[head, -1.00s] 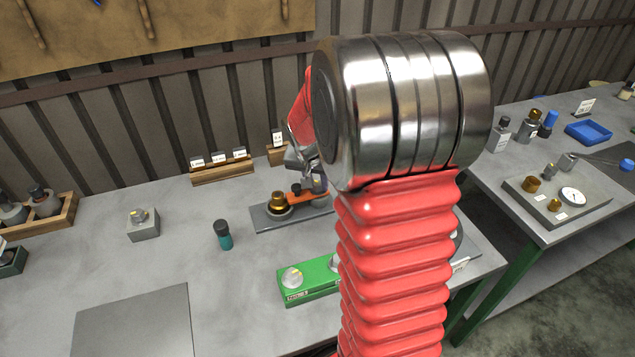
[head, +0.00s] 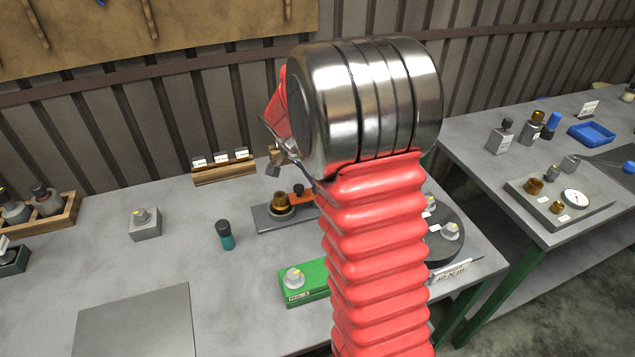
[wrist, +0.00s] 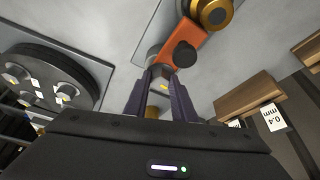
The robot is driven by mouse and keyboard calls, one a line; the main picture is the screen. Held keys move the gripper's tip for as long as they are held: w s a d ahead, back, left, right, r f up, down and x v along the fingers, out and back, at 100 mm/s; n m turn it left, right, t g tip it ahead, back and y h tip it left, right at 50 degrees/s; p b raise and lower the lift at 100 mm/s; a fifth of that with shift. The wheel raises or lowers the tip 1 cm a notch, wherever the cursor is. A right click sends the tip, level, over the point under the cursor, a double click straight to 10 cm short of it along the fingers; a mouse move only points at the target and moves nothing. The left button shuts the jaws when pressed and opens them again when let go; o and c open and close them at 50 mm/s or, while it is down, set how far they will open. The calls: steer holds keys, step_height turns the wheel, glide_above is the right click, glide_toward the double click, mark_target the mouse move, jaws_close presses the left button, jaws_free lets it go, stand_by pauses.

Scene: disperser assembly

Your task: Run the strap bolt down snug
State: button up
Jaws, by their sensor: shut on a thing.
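The orange strap (head: 303,197) lies beside the gold fitting (head: 281,203) on a grey plate (head: 262,222). A black-headed bolt (head: 298,188) stands on the strap; in the wrist view the bolt's black head (wrist: 185,54) shows clearly. My gripper (wrist: 161,74) is shut on a small grey piece with a yellow mark (wrist: 161,86), partly hidden between the fingers. The fingertips appear just beside the strap's end in the wrist view, but the head view shows the gripper raised above the plate. My arm hides part of the strap and plate in the head view.
A green block (head: 303,283) with a grey knob stands in front of the plate. A dark round carousel (head: 446,243) is at the right. A teal bottle (head: 227,238) and a grey block (head: 145,226) stand left. A wooden label rack (head: 224,171) is behind.

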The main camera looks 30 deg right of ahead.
stand_by(0.3)
steer(key=shift+a, duration=0.1)
steer(key=o, duration=1.1)
steer(key=shift+c, duration=0.2)
steer(key=v, duration=1.3)
steer(key=shift+r, duration=0.4)
steer(key=shift+w, duration=0.2)
